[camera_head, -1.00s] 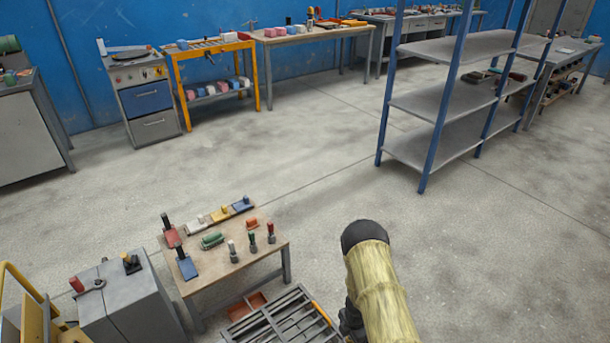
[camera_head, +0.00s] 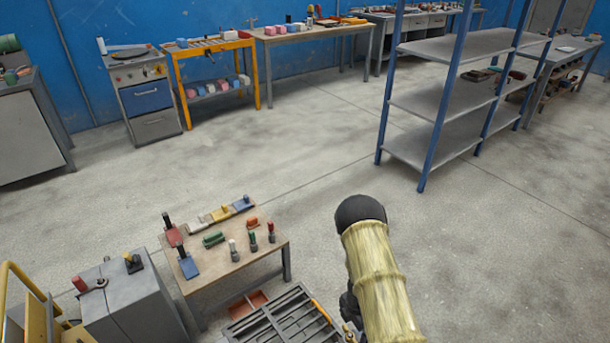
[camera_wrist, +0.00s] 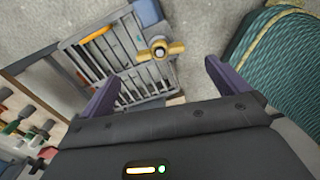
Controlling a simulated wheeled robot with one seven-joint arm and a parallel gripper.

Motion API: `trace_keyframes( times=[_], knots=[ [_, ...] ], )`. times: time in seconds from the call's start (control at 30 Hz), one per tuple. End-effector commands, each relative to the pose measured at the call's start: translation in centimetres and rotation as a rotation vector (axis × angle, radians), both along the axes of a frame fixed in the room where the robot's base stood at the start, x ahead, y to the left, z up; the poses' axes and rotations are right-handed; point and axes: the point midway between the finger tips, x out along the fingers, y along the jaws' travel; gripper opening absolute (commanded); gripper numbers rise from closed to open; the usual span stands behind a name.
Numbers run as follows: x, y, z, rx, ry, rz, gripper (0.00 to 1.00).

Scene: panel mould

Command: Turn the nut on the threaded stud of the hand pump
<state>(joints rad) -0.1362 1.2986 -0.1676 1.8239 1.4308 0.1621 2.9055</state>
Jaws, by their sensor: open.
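A brass wing nut (camera_wrist: 175,47) with a grey stud end (camera_wrist: 159,53) in its middle shows in the wrist view, top centre. Its two wings point left and right. The pump body under it is not clearly seen. My gripper (camera_wrist: 164,64) is open, its two purple fingers wide apart, with the nut framed between and beyond the tips. Nothing is held, and I see no contact with the nut. In the head view a small brass piece (camera_head: 347,331) shows beside my arm at the bottom edge; my fingers are hidden there.
A grey slotted tray (camera_head: 262,314) lies left of my arm, also in the wrist view (camera_wrist: 164,98). Behind it stands a wooden table (camera_head: 222,265) with several coloured tools. A grey cabinet (camera_head: 135,315) is at lower left. Blue-posted shelves (camera_head: 425,150) stand beyond open floor.

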Motion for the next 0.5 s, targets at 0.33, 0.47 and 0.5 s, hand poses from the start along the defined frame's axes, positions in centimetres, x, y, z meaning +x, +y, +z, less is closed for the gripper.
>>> trace_keyframes(
  times=[0.33,0.47,0.5],
  knots=[
    [0.0,0.1,7.2,-0.002,0.000,0.003,1.00],
    [0.0,0.0,8.7,-0.001,0.000,0.001,1.00],
    [0.0,0.0,8.9,0.000,0.000,0.000,1.00]
  ],
)
